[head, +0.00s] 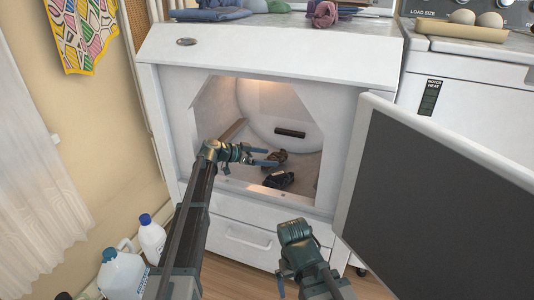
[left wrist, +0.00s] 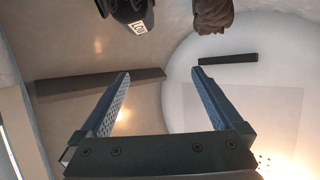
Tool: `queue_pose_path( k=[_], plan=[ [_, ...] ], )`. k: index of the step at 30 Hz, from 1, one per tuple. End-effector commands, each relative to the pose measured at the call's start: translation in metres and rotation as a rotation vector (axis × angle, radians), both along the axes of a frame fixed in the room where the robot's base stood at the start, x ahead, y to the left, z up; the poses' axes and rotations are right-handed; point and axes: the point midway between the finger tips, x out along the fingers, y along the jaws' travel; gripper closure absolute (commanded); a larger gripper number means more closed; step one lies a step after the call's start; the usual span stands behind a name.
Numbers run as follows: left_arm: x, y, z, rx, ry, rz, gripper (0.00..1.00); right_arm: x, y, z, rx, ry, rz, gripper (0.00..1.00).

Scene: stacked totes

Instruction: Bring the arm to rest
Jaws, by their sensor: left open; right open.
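My left gripper (head: 266,157) reaches into the lit opening of the white dryer (head: 270,45). In the left wrist view its two fingers (left wrist: 160,75) are spread apart with nothing between them. Inside the drum lie a brown cloth item (head: 277,155), close by the left fingers in the head view, and a black item (head: 279,181) nearer the front lip. The left wrist view shows the brown item (left wrist: 212,14) and the black item with a white label (left wrist: 128,12) at its top edge, beyond the fingertips. My right gripper (head: 281,281) is low in front of the dryer, outside it, open and pointing down.
The dryer's open door (head: 435,205) stands to the right of the opening. A second white machine (head: 465,85) is at the far right. Bottles (head: 123,274) stand on the floor at left. Folded cloths (head: 210,14) lie on the dryer top. Dark ribs (left wrist: 228,58) line the drum.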

Motion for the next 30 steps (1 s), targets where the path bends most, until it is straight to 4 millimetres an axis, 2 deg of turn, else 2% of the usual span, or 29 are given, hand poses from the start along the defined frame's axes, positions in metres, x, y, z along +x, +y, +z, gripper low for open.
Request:
queue_pose_path(
  k=[8, 14, 20, 22, 24, 30],
  plan=[
    [0.006, -0.010, -0.006, 0.000, 0.000, -0.001, 0.00, 0.000, 0.000, -0.006, 0.000, 0.000, 0.000, 0.00],
    [0.017, -0.032, -0.018, 0.000, 0.000, -0.001, 0.00, 0.000, 0.000, -0.018, 0.000, 0.000, 0.000, 0.00],
    [0.033, -0.062, -0.032, 0.001, 0.000, -0.001, 0.00, 0.000, 0.000, -0.032, 0.000, 0.000, 0.000, 0.00],
    [0.032, -0.063, -0.015, 0.001, 0.000, 0.000, 0.00, 0.000, 0.000, -0.015, 0.000, 0.000, 0.000, 0.00],
    [0.032, -0.062, -0.006, 0.001, 0.000, 0.000, 0.00, 0.000, 0.000, -0.006, 0.000, 0.000, 0.000, 0.00],
    [0.031, -0.062, 0.004, 0.000, 0.000, 0.000, 0.00, 0.000, 0.000, 0.004, 0.000, 0.000, 0.000, 0.00]
  ],
)
